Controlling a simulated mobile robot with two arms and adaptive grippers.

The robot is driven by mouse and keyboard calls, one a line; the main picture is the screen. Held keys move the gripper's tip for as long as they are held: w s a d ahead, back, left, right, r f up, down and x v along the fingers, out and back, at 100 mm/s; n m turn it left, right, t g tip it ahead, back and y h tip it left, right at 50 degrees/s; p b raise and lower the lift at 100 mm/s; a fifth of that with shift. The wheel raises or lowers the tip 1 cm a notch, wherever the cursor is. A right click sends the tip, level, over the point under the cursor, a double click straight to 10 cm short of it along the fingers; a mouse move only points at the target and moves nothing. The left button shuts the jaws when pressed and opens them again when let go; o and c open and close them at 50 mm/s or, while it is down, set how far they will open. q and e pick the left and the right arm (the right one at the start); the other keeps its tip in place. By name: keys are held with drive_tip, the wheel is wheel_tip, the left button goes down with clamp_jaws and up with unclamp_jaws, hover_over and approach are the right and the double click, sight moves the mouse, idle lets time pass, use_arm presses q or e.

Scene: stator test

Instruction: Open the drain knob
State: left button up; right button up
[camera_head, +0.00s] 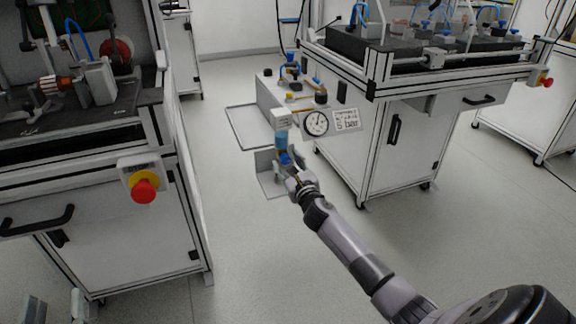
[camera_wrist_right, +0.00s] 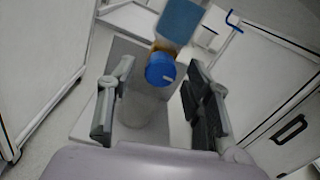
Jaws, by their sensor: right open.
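The drain knob (camera_wrist_right: 160,70) is a blue round cap with a pale mark, at the bottom of a blue filter bowl (camera_wrist_right: 180,20). In the head view the knob (camera_head: 285,158) is small, under the bowl (camera_head: 281,138), beside a pressure gauge (camera_head: 316,123). My right gripper (camera_wrist_right: 153,108) is open, its fingers apart on either side of the space below the knob; I see no contact. In the head view the right gripper (camera_head: 289,172) is just below the knob and partly overlaps it. My left gripper (camera_head: 57,304) is at the bottom left edge, fingers apart, empty and partly cut off.
A label reading 5 bar (camera_head: 346,120) is beside the gauge. A grey bracket (camera_head: 268,178) is below the filter. Workbench carts stand on the left (camera_head: 120,235) and right (camera_head: 380,150); the left one has a red stop button (camera_head: 144,190).

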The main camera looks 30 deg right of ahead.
drive_tip(key=shift+c, duration=0.2)
clamp_jaws()
idle(0.3)
